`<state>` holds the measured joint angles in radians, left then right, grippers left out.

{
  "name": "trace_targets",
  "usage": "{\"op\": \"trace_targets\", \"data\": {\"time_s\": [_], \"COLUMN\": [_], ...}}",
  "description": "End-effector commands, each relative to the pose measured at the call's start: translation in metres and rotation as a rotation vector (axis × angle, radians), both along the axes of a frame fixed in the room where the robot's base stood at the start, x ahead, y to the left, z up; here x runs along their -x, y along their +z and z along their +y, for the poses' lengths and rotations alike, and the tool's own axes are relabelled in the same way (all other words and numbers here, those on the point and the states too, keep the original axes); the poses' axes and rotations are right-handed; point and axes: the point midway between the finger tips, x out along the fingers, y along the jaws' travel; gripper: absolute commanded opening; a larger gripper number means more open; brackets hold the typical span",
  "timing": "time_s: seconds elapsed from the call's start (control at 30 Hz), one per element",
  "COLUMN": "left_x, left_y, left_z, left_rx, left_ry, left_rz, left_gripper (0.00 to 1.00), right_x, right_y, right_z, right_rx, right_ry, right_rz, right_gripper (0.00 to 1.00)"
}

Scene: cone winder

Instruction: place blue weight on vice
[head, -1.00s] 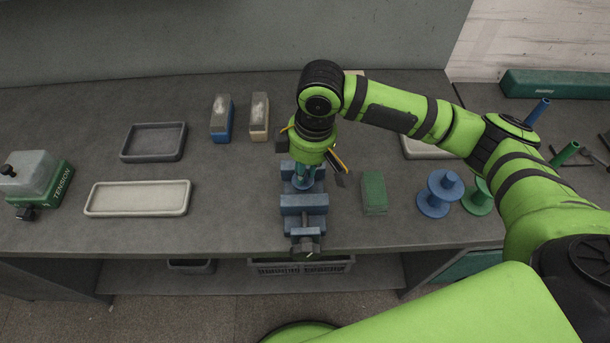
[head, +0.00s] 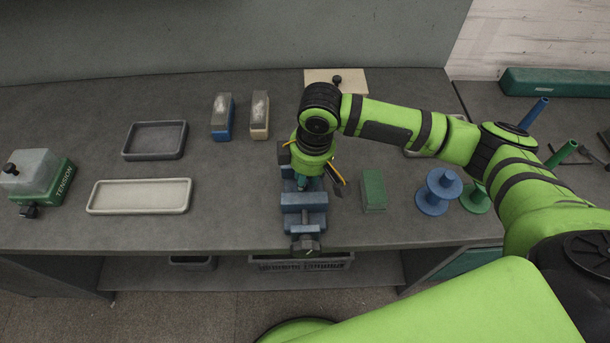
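The blue vice (head: 304,221) stands at the front middle of the bench, its screw end towards the front edge. My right gripper (head: 312,177) points down over the vice's rear part. Dark finger parts with yellow show on both sides of its green wrist, but the tips are hidden, so I cannot tell if they are shut. A small teal-blue piece shows under the wrist at the vice; I cannot tell whether it is held. A block with a blue lower part and grey top (head: 222,117), possibly the blue weight, stands behind left, apart from the gripper. My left gripper is out of view.
A cream block (head: 260,115) stands beside the blue one. A green block (head: 374,190), blue spool (head: 438,192) and green spool (head: 476,198) are right of the vice. A dark tray (head: 154,157) and a pale tray (head: 139,210) lie left. The bench between trays and vice is clear.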

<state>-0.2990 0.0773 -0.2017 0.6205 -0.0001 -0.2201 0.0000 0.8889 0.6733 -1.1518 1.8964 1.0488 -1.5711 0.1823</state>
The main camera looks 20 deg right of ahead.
Motion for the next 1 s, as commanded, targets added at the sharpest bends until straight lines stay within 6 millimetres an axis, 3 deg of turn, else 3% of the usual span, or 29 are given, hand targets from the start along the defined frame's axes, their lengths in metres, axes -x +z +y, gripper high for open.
{"op": "trace_targets", "data": {"time_s": [0.17,0.63,0.8,1.0], "left_x": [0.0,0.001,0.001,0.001], "left_y": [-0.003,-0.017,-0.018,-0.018], "left_z": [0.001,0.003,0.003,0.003], "left_rx": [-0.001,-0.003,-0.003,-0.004], "left_ry": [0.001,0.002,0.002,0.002], "left_rz": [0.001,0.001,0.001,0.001], "left_gripper": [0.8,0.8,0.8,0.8], "right_x": [-0.001,0.006,0.008,0.008], "right_y": [0.014,0.105,0.12,0.123], "right_z": [-0.001,-0.01,-0.011,-0.011], "right_rx": [-0.001,-0.001,0.0,-0.001], "right_ry": [-0.001,0.0,-0.001,-0.001], "right_rz": [-0.005,-0.003,-0.001,0.001], "right_gripper": [0.3,0.3,0.3,0.3]}}
